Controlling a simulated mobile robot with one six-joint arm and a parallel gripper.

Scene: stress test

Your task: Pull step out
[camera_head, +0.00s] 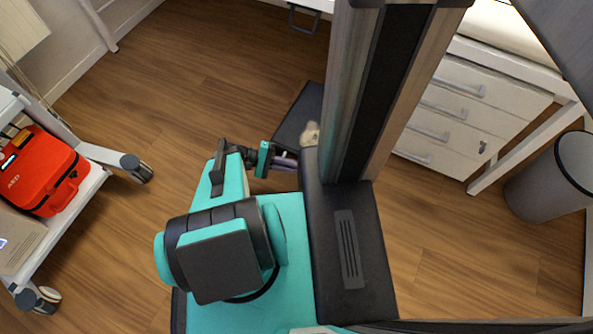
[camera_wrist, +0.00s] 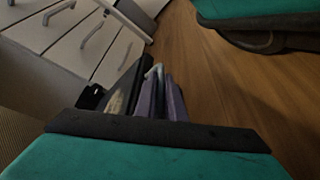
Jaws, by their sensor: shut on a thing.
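The step (camera_head: 297,112) is a dark, flat-topped piece low over the floor, partly hidden behind my column in the head view. A beige patch shows on its near end. In the wrist view its dark side (camera_wrist: 126,84) runs along the left of the fingers. My gripper (camera_head: 288,161) is at the step's near end. In the wrist view my gripper (camera_wrist: 160,98) has its two purple-grey fingers close together, shut on a thin pale part, which looks like part of the step. The exact contact is mostly hidden.
White drawers (camera_head: 445,115) stand to the right, with a grey bin (camera_head: 545,180) beyond. A wheeled trolley (camera_head: 105,156) with a red AED bag (camera_head: 42,172) stands at left. Wooden floor (camera_head: 200,85) is clear between the trolley and the step.

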